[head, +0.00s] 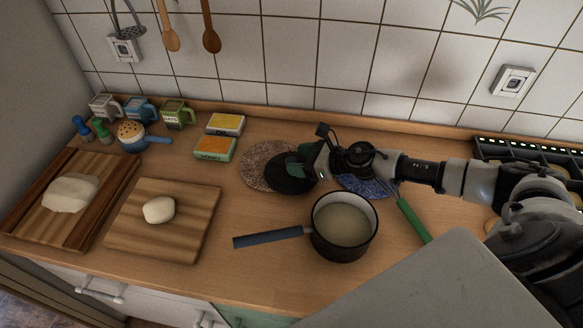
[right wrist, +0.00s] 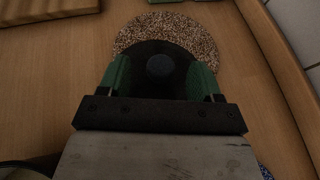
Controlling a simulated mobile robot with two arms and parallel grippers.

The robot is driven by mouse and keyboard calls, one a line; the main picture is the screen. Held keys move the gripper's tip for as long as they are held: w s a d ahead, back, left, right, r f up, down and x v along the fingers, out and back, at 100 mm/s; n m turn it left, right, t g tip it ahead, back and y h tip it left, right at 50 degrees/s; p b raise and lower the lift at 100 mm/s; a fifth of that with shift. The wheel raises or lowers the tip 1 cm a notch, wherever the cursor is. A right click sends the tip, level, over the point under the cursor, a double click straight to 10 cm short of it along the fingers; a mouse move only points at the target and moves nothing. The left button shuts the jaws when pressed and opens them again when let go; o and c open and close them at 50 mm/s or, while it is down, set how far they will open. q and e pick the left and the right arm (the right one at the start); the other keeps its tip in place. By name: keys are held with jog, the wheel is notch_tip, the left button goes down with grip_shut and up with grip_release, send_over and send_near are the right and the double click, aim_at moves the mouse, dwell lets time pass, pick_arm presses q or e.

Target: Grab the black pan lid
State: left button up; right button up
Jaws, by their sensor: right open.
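The black pan lid (head: 287,181) lies on a round speckled cork-like mat (head: 257,168) at the middle of the counter. In the right wrist view the lid (right wrist: 160,48) shows its round knob (right wrist: 159,67) between the green fingers. My right gripper (head: 297,168) is over the lid, and it also shows in the right wrist view (right wrist: 160,80). Its fingers are open, one on each side of the knob, with a gap to it. Part of the lid is hidden by the gripper. My left gripper is not in view.
A pot (head: 343,228) with pale contents stands in front of the gripper, its handle pointing left. A blue patterned mat (head: 372,188) and a green-handled utensil (head: 413,220) lie to the right. Cutting boards (head: 190,235) with dough are at left. Two small boxes (head: 214,150) stand behind.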

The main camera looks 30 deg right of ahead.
aim_at(295, 161)
jog(key=x, duration=0.2)
jog(key=p+x, duration=0.1)
jog(key=x, duration=0.2)
jog(key=shift+s+d+f, duration=0.1)
jog(key=shift+d+f, duration=0.05)
jog(key=shift+f, duration=0.25)
jog(key=shift+d, duration=0.1)
jog(key=c, duration=1.1)
